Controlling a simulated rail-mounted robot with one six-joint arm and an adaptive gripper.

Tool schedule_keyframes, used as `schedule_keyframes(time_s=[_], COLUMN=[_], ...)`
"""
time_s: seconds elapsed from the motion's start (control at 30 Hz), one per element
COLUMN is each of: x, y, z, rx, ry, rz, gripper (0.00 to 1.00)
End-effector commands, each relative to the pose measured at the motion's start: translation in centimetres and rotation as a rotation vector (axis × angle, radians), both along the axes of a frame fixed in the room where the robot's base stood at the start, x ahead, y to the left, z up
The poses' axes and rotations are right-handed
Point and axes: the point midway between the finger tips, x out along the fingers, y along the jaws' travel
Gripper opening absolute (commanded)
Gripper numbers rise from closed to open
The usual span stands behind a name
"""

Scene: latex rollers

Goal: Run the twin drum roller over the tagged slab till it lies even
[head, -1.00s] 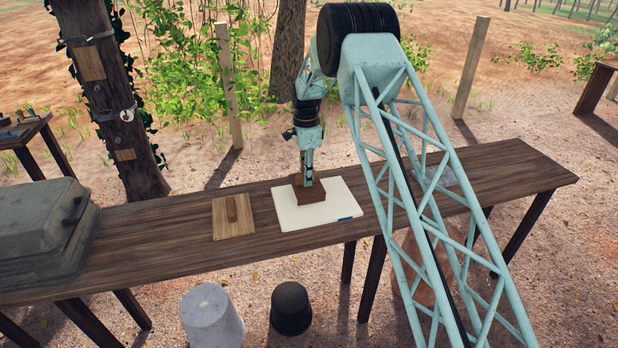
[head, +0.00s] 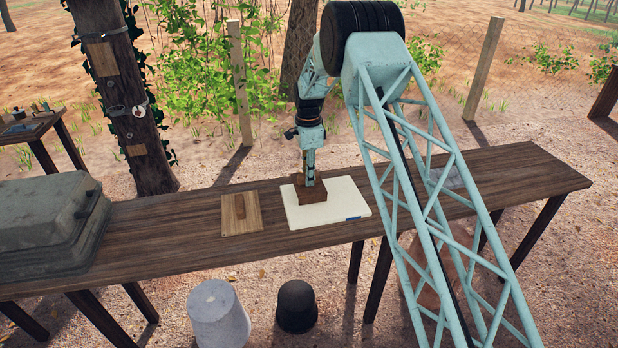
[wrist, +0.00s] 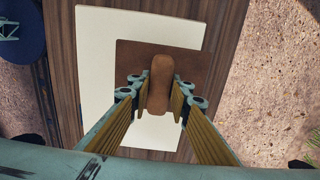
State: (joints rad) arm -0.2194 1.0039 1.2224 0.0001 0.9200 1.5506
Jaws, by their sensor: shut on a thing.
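The slab (head: 325,212) is a flat cream sheet on the bench with a blue tag (head: 354,218) at its front right edge. It also shows in the wrist view (wrist: 97,70). My gripper (head: 310,179) is shut on the rounded upright handle (wrist: 161,75) of a brown block-shaped tool (head: 311,196), which I take for the roller. In the wrist view the fingers (wrist: 158,100) press the handle from both sides. The tool is over the back left part of the slab and appears to rest on it. Its underside and any drums are hidden.
A light wooden board (head: 232,224) with a brown piece on it lies left of the slab on the bench (head: 150,235). A grey-green case (head: 50,225) fills the bench's left end. A grey bucket (head: 218,312) and a black bucket (head: 296,306) stand on the ground in front.

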Motion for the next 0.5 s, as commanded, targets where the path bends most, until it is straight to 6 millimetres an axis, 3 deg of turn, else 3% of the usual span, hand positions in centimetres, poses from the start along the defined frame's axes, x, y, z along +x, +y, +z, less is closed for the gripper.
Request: schedule_keyframes(time_s=[0.5], x=[-0.6], y=[2.7], z=[-0.1], rx=[0.0], ry=[-0.001], rz=[0.0], gripper=[0.1])
